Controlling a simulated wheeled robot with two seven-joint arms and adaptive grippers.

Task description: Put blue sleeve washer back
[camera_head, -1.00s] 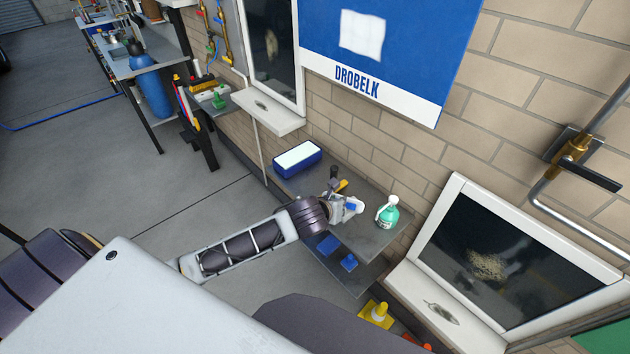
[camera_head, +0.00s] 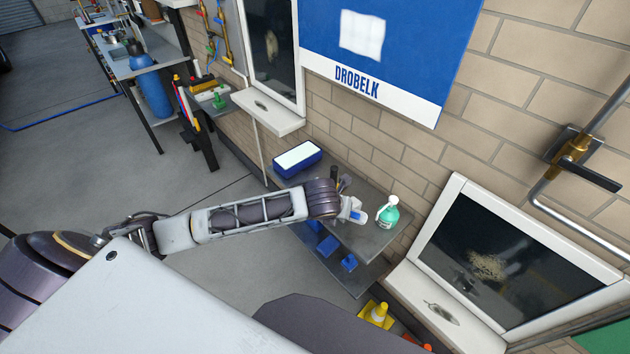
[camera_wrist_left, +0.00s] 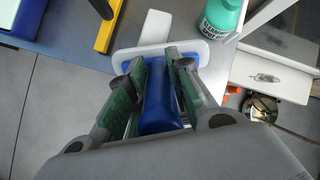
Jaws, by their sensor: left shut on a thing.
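My left gripper (camera_head: 352,212) is over the upper grey shelf (camera_head: 375,238) beside the wall. In the left wrist view its green-padded fingers (camera_wrist_left: 160,85) are shut on the blue handle of the sleeve washer (camera_wrist_left: 159,105), one finger on each side. The washer's white head lies beyond the fingertips, over the shelf. In the head view the washer shows only as a small blue and white patch (camera_head: 358,215) at the gripper. I cannot tell whether it touches the shelf. My right gripper is not in view.
A green spray bottle (camera_head: 388,212) stands right of the gripper, close to the washer's head. A blue box with a white top (camera_head: 297,158) is at the shelf's far end. A yellow bar (camera_wrist_left: 105,32) is left of the washer. Blue containers (camera_head: 328,245) sit on the lower shelf.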

